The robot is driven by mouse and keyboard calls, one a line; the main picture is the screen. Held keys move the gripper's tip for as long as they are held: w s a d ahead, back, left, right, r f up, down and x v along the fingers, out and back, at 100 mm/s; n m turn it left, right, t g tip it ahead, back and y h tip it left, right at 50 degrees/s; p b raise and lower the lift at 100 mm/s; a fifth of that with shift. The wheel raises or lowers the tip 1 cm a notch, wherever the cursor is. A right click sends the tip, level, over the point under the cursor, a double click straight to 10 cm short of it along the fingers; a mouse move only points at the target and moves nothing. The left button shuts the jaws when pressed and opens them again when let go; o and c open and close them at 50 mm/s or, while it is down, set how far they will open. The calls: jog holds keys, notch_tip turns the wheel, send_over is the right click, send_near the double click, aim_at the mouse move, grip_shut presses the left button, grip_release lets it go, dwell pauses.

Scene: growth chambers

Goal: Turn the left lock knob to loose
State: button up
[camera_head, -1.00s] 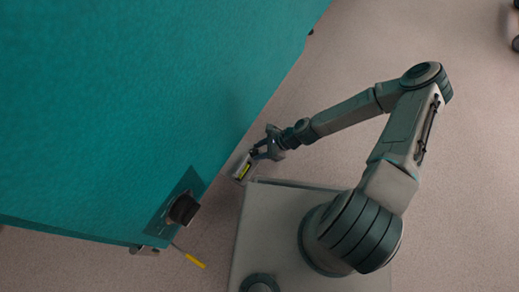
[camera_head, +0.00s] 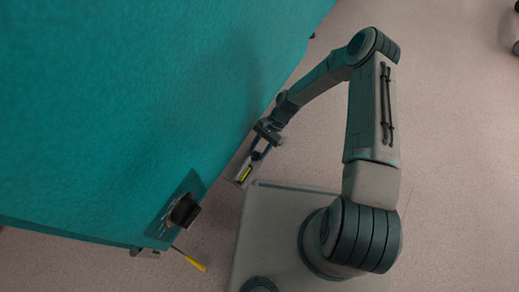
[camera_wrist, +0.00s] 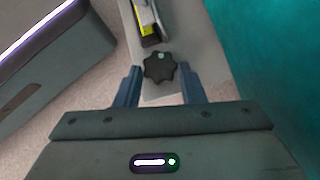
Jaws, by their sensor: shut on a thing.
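A dark, lobed lock knob (camera_wrist: 160,68) with a small pale dot on top sits on a grey bracket (camera_wrist: 165,95) in the wrist view. The bracket carries a yellow strip beyond the knob. My gripper (camera_wrist: 160,80) is shut on the knob, one blue-grey finger at each side. In the head view my gripper (camera_head: 262,143) reaches the knob (camera_head: 256,155) close beside the teal cabinet (camera_head: 150,90). The bracket with its yellow marking (camera_head: 244,174) sticks out there. The head view is too small to show the finger contact clearly.
A black round knob (camera_head: 184,211) sits on the cabinet's dark plate, lower left. A yellow-handled lever (camera_head: 196,263) sticks out below it. The teal cabinet wall is close on one side of my gripper. Open floor (camera_head: 460,130) lies to the right.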

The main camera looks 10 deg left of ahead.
jog(key=shift+w+a+n+h, duration=0.1)
jog(key=shift+w+n+h, duration=0.15)
jog(key=shift+n, duration=0.25)
jog(key=o, duration=0.7)
jog(key=shift+s, duration=0.1)
jog(key=p+v, duration=0.2)
jog(key=v, duration=0.5)
jog(key=p+v, duration=0.2)
jog(key=v, duration=0.4)
jog(key=shift+w+r+p, duration=0.1)
jog(key=shift+w+p, duration=0.25)
jog(key=shift+w, duration=0.15)
